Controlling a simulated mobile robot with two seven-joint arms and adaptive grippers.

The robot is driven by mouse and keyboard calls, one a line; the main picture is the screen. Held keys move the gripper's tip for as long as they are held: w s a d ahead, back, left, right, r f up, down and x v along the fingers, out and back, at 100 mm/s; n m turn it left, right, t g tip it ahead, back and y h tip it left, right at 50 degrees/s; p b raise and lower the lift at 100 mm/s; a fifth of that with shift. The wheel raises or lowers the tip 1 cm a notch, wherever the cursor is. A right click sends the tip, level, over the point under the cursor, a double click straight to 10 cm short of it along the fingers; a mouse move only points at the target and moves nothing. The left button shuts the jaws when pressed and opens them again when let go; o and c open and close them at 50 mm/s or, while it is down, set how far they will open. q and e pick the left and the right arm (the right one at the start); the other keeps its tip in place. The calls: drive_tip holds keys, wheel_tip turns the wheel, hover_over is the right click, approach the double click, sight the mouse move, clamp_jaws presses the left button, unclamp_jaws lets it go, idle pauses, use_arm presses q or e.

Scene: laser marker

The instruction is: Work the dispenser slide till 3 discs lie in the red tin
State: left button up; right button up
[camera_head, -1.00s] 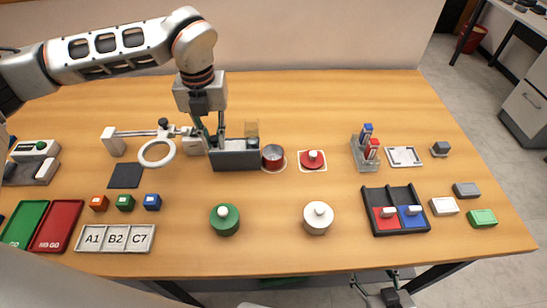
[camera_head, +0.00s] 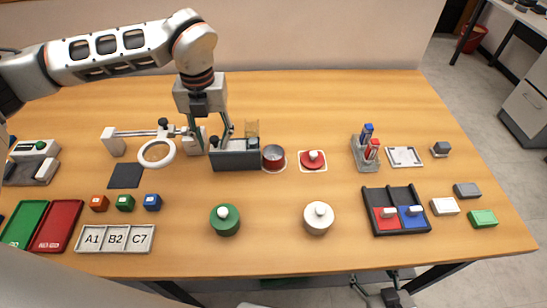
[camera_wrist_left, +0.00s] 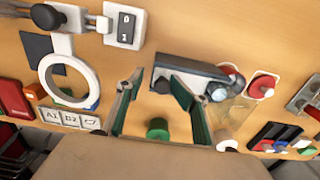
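The dispenser (camera_head: 235,160) is a dark grey block with a clear amber tube (camera_head: 252,129) at its back right. A small dark slide knob (camera_wrist_left: 162,86) shows at its left end in the left wrist view. The red tin (camera_head: 273,158) stands against the dispenser's right end; I cannot tell what lies in it. My left gripper (camera_head: 215,146) is over the dispenser's left part, fingers spread and empty, one to each side of the knob. The left wrist view also shows its fingers (camera_wrist_left: 160,110) wide apart. My right gripper (camera_head: 389,295) shows partly below the table's front edge; its opening is unclear.
A ring magnifier on an arm (camera_head: 157,153) stands close left of my left gripper. Green (camera_head: 225,220) and white (camera_head: 318,217) knobbed pots stand in front. The table between them is clear.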

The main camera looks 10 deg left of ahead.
use_arm(q)
drive_tip(key=shift+r+p, duration=0.9)
drive_tip(key=shift+r, duration=0.45)
drive_tip(key=shift+r+p, duration=1.25)
drive_tip(key=shift+r, duration=1.05)
drive_tip(key=shift+f, duration=0.1)
